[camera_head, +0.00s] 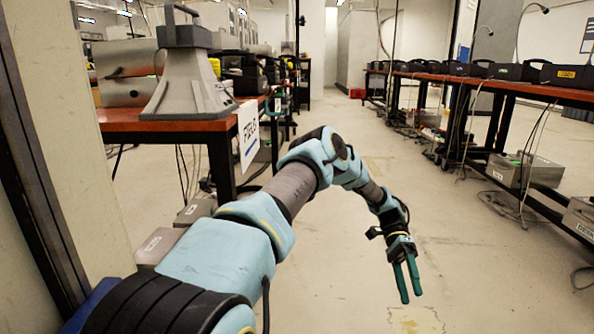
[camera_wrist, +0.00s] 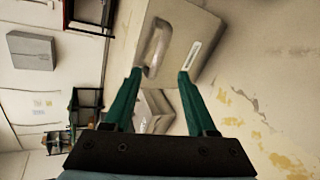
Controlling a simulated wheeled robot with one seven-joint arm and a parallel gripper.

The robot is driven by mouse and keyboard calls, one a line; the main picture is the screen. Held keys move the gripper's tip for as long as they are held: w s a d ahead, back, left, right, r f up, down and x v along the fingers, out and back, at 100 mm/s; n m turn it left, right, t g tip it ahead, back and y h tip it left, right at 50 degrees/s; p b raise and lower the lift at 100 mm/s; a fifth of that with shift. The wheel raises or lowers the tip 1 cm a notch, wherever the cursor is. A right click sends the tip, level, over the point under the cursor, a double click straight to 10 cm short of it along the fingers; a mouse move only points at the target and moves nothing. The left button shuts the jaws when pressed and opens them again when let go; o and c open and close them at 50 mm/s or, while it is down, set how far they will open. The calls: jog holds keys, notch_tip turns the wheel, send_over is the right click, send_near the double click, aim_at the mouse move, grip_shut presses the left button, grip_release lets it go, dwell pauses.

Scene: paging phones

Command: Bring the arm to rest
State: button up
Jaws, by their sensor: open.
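My arm reaches forward from the bottom left of the head view, bends at the elbow and points down over the floor aisle. My gripper (camera_head: 407,283) hangs at its end with two green fingers apart and nothing between them. In the wrist view, the gripper (camera_wrist: 160,75) shows its green fingers spread open. A grey box with a handle (camera_wrist: 180,45) lies beyond the fingertips in that view. I see no contact between the fingers and it.
A wooden-topped table (camera_head: 125,119) with a grey phone-like device (camera_head: 187,85) stands on the left. A long table (camera_head: 508,84) with black devices runs along the right, with grey boxes (camera_head: 527,170) below. The floor aisle (camera_head: 350,250) between is clear. A wall edge is close left.

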jog(key=w+a+r+n+t+p, duration=0.15)
jog(key=a+r+n+t, duration=0.4)
jog(key=a+r, duration=0.55)
jog(key=w+a+r+n+t+p, duration=0.1)
jog(key=a+r+n+t+p, duration=0.35)
jog(key=a, duration=1.05)
jog(key=s+a+r+n+t, duration=0.4)
jog(key=s+a+r+t, duration=0.1)
jog(key=a+r, duration=0.25)
notch_tip(320, 180, up, 37)
jog(key=p, duration=3.7)
jog(key=shift+a+h, duration=0.3)
jog(key=shift+a, duration=0.05)
jog(key=shift+c, duration=0.6)
jog(key=shift+s+d, duration=0.15)
